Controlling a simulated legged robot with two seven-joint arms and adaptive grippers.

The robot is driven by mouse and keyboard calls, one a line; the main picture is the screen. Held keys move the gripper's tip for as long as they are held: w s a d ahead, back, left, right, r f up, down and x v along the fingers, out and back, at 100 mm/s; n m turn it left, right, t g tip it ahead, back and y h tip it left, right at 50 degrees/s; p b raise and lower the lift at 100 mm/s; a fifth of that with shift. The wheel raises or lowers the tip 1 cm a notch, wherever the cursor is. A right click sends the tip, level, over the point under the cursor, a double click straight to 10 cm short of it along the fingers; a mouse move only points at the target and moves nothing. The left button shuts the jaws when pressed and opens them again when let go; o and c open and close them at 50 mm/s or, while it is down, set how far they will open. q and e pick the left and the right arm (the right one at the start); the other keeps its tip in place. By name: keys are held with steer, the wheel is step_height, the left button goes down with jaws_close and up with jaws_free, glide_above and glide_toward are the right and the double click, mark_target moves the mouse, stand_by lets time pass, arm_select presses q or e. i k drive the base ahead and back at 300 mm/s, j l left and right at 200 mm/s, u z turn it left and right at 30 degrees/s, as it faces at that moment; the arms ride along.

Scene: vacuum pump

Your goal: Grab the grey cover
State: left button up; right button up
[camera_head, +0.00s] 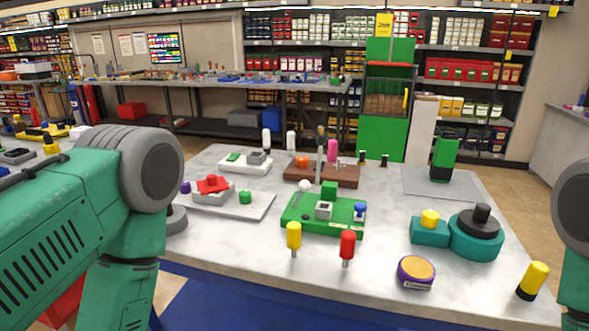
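Several grey parts are on the marble-topped table; I cannot tell which is the grey cover. A small grey piece (257,157) sits on a white plate (232,167) at the back left. A grey block with a red part on top (211,190) is on a light grey plate (262,206) at the left. A small light grey block (324,210) sits on the green base (296,224) in the middle. A round grey thing (174,222) at the left edge is partly hidden by my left arm. My arms show at both sides, but neither gripper is in view.
Yellow and red upright handles (293,235) (347,244) stand near the front. A teal assembly with a black knob (477,235), an orange-topped purple disc (415,272) and a yellow-black cylinder (532,281) are at the right. The front-left tabletop is clear.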

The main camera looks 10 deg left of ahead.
mark_target(178, 222)
steer(key=u, duration=1.15)
